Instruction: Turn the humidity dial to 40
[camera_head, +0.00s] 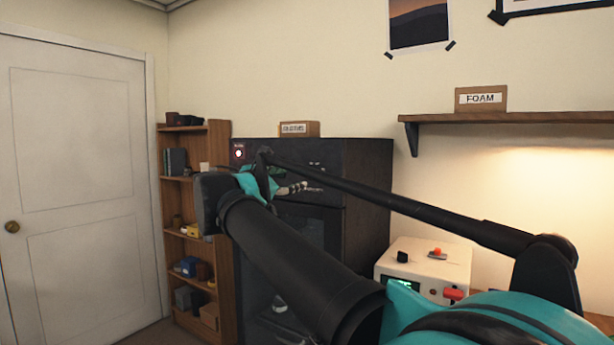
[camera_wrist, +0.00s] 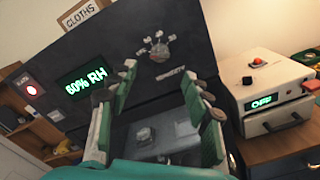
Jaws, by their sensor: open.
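The humidity dial (camera_wrist: 158,47) is a metallic, lobed knob on the upper front of a dark cabinet (camera_wrist: 195,40), with a small label below it. A green display (camera_wrist: 85,80) left of the dial appears to read 60% RH. My gripper (camera_wrist: 158,92) is open and empty, its green-padded fingers spread below the dial in the wrist view and apart from it.
A red-lit button panel (camera_wrist: 32,90) is at the cabinet's left. A white box with an OFF display (camera_wrist: 262,101) stands to the right; its red button also shows in the head view (camera_head: 437,252). A wooden shelf unit (camera_head: 220,150) stands left.

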